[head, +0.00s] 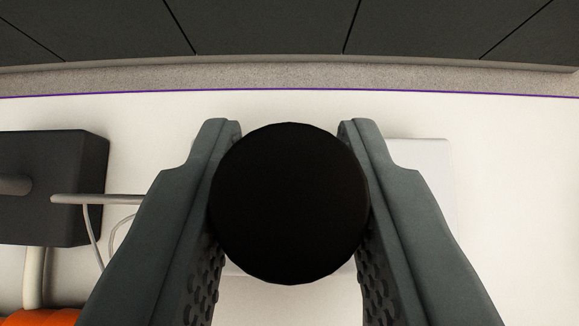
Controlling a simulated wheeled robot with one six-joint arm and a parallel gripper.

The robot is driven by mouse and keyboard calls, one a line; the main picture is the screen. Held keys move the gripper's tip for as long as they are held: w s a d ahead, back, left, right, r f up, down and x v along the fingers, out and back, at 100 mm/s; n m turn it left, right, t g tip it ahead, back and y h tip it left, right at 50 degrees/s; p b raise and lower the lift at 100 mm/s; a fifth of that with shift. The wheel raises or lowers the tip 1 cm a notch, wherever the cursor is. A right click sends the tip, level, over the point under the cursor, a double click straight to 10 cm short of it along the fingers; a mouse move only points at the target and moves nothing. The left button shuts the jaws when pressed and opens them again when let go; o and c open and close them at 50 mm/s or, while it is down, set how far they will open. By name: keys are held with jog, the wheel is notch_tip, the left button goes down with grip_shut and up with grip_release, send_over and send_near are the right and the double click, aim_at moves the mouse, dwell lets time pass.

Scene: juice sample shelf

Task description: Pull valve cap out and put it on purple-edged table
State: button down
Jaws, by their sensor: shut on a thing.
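A round black valve cap (289,204) is between the two grey fingers of my gripper (290,195) in the middle of the head view. My gripper is shut on it, one finger touching each side. Below is the white purple-edged table (515,190); its thin purple edge runs across the upper part of the view. The cap hides the table right beneath it, so I cannot tell its exact height above the top.
A dark box (55,205) with a grey rod and thin tubes stands at left. An orange part (45,318) is at lower left. A pale flat plate (435,165) lies partly hidden behind the right finger. The table's right side is clear.

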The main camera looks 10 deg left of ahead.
aim_at(292, 211)
jog(key=shift+r, duration=0.5)
dwell(0.7)
jog(key=shift+r, duration=1.35)
jog(key=shift+s, duration=0.1)
